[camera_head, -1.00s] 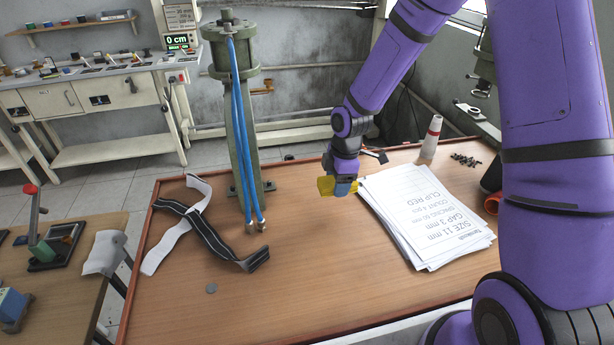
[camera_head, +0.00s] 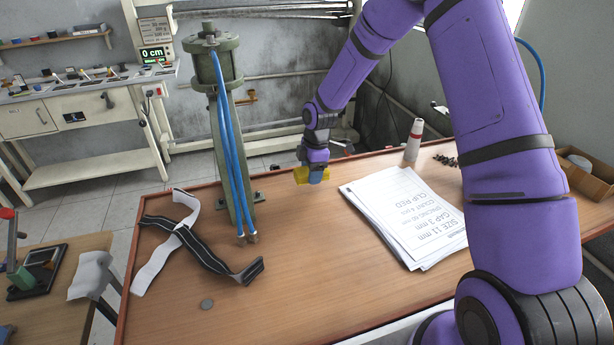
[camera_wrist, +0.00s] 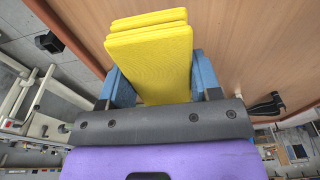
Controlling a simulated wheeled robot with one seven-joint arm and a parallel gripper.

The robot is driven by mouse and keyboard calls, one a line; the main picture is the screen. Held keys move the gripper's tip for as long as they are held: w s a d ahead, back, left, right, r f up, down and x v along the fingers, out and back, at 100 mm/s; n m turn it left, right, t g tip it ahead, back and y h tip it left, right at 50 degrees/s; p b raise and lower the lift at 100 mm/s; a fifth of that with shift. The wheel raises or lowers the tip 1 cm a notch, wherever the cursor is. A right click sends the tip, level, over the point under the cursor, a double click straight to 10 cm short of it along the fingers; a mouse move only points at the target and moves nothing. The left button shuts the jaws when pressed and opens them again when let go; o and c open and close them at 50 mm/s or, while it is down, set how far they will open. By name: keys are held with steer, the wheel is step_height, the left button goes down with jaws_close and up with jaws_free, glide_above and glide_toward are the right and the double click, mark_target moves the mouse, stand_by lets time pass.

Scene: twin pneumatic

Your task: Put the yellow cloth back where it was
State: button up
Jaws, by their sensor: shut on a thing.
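The yellow cloth (camera_head: 301,175) is a folded, layered pad. My gripper (camera_head: 316,175) is shut on it, close to the wooden table (camera_head: 330,240), between the green pneumatic column and the paper stack. I cannot tell whether the cloth touches the table. In the wrist view the cloth (camera_wrist: 155,55) sticks out from between the blue fingers of my gripper (camera_wrist: 160,90), with several layers showing at its far end.
A paper stack (camera_head: 405,215) lies right of my gripper, with a white cone (camera_head: 413,140) behind it. The green column (camera_head: 232,130) with blue hoses stands to the left. The front middle is clear.

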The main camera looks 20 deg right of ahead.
mark_target(307, 176)
steer(key=shift+w+a+f, duration=0.1)
steer(key=shift+w, duration=0.6)
steer(key=shift+w+a+f, duration=0.1)
steer(key=shift+w, duration=0.6)
steer(key=shift+f, duration=1.7)
steer(key=o, duration=1)
steer(key=shift+f, duration=0.1)
steer(key=shift+c, duration=0.2)
